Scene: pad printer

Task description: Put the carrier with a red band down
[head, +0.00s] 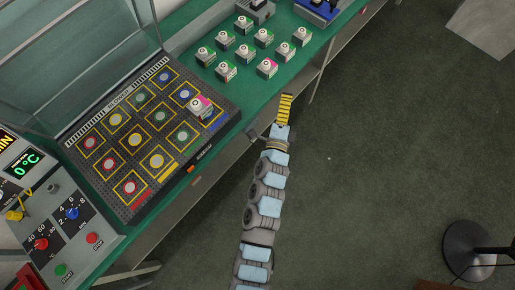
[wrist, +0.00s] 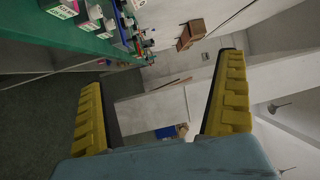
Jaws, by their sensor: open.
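A small white carrier (head: 201,106) with a round top and a pink-red side stands on the dark grid board (head: 150,193), over a square in the blue row at its right corner. Another carrier (head: 267,69) with a pink-red side stands on the green bench; I cannot tell whether either colour is the red band. My gripper (head: 285,108) is beyond the bench's front edge, over the floor side, apart from both carriers. In the wrist view its two yellow fingers (wrist: 163,105) are spread wide with nothing between them.
Several other white carriers (head: 244,51) stand on the green bench (head: 222,96) behind the board. A clear panel (head: 100,50) rises along the board's far side. A control panel (head: 66,222) is at the left. The floor at right is mostly clear.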

